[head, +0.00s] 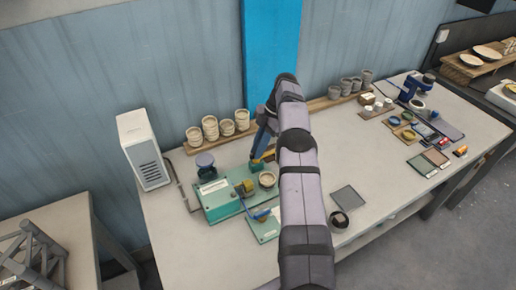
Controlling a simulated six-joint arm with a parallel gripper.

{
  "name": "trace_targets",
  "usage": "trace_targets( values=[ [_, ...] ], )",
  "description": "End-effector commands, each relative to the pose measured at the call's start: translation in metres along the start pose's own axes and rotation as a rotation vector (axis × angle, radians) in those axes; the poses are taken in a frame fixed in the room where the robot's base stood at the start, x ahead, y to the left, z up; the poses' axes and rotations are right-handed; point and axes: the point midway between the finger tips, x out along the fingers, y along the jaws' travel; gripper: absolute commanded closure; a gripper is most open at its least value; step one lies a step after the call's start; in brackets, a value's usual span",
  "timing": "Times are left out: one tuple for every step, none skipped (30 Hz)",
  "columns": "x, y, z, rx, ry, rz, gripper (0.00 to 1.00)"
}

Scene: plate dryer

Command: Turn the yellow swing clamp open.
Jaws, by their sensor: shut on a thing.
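The plate dryer is a green unit (222,205) on the bench, left of my arm. A yellow piece at its back right, the yellow swing clamp (257,166), shows small just under my gripper (259,157). My gripper points down and is shut on the clamp; the fingertips are tiny here and the contact is hard to make out. Another yellow part (246,187) sits at the middle of the unit, near a blue-handled lever (262,215) at the front. My arm hides part of the unit's right side.
A round beige bowl (267,180) stands close to the right of the unit. Several stacked cups (210,128) stand on a wooden board behind. A white vented box (143,150) is at left. A grey tablet (349,197) and dark cup (339,219) lie right of my arm.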

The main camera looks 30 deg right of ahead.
Motion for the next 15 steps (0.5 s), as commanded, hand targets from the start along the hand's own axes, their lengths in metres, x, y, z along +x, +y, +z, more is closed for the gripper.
trace_targets(
  values=[
    [-0.0001,-0.0002,-0.0004,-0.006,-0.001,-0.002,1.0],
    [-0.0001,-0.0002,-0.0005,-0.006,-0.001,-0.002,0.81],
    [-0.0001,-0.0002,-0.0005,-0.005,-0.001,-0.002,0.71],
    [-0.0001,-0.0002,-0.0005,-0.005,-0.001,-0.002,0.69],
    [-0.0001,-0.0002,-0.0004,-0.005,0.0,-0.002,0.69],
    [-0.0001,-0.0002,-0.0004,-0.004,0.0,-0.001,0.69],
    [-0.0001,-0.0002,-0.0004,-0.004,0.0,-0.001,0.69],
    [-0.0001,-0.0002,-0.0003,-0.003,0.0,-0.001,0.69],
    [-0.0001,-0.0002,-0.0003,-0.003,0.0,-0.001,0.69],
    [0.0,-0.0002,-0.0003,-0.003,0.0,-0.001,0.69],
    [-0.0001,-0.0002,-0.0002,-0.002,0.0,-0.001,0.69],
    [-0.0002,-0.0001,-0.0003,-0.002,0.0,-0.001,0.69],
    [-0.0005,-0.0001,-0.0003,-0.002,0.0,-0.001,0.69],
    [-0.001,0.0,-0.0005,-0.002,0.0,0.0,0.69],
    [-0.0021,0.0,-0.0009,-0.002,0.0,0.0,0.69]
  ],
)
